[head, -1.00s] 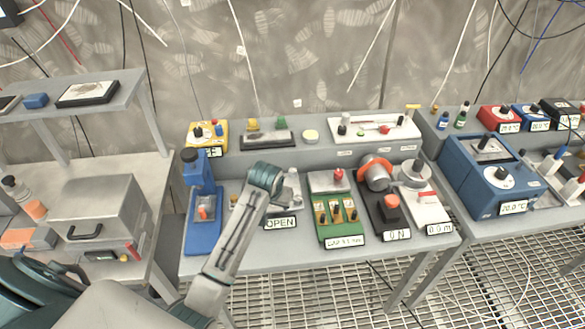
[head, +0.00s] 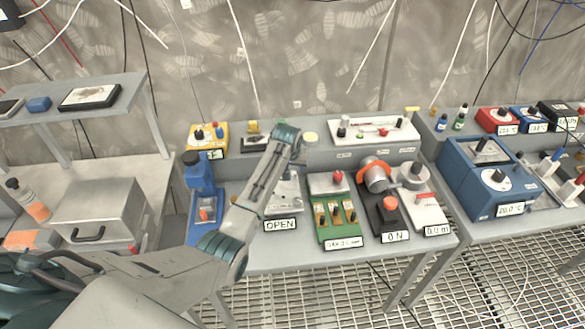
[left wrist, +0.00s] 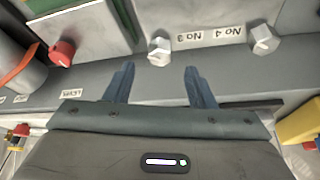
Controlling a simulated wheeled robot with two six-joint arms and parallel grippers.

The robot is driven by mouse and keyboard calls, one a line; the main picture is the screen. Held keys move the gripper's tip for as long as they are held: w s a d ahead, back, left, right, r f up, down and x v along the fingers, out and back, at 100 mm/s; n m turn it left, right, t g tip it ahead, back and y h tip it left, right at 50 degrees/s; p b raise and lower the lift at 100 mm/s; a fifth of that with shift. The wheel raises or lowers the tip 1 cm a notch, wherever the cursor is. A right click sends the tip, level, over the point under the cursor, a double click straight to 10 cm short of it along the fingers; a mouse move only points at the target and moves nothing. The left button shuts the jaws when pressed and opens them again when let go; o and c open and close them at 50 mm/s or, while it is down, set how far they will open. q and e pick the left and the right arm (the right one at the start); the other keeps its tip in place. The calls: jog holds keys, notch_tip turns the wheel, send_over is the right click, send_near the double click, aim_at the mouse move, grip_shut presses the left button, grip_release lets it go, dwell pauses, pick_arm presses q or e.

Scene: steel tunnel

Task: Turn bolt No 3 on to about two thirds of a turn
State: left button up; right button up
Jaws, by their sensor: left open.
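Bolt No 3 (left wrist: 159,50) is a silver hex head on a grey surface, beside the No 3 label (left wrist: 190,36) in the left wrist view. Bolt No 4 (left wrist: 263,42) stands to its right by the No 4 label (left wrist: 229,33). My left gripper (left wrist: 158,70) is open, its two blue-grey fingers apart. The bolt No 3 head shows just beyond the fingertips, roughly centred between them. I cannot tell the remaining distance. In the head view my left wrist (head: 287,135) is over the back of the bench; the bolts cannot be made out there. My right gripper is not seen.
In the left wrist view a red knob (left wrist: 62,53) is at left and a yellow block (left wrist: 300,122) at right. In the head view a blue press (head: 200,178), an OPEN-labelled fixture (head: 284,205) and a green panel (head: 337,225) surround the arm.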

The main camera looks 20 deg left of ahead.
aim_at(293, 172)
pick_arm(q)
jog(key=shift+x, duration=1.95)
jog(key=c, duration=1)
